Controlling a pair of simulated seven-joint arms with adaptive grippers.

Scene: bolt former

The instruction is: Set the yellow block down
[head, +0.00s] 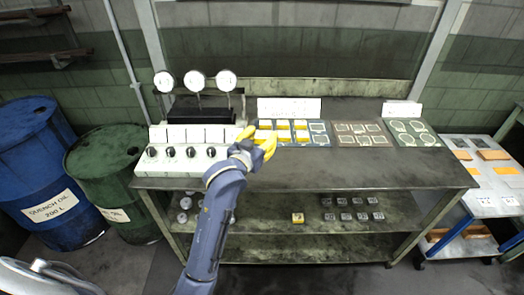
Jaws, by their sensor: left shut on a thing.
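My left gripper (261,138), with yellow fingers, is over the front left part of the blue tray (329,142) on the bench. It is shut on a yellow block, which the fingers and wrist largely hide. I cannot tell whether that block touches the tray. Other yellow blocks (283,125) sit in the tray's pockets behind and right of the gripper. The tray's right-hand pockets look empty of yellow blocks. My right gripper is not in view.
A white panel with black knobs (191,152) and dial gauges (196,82) stands left of the gripper. A brown tray (362,135) and a green tray (410,133) lie to the right. The bench front (350,170) is clear.

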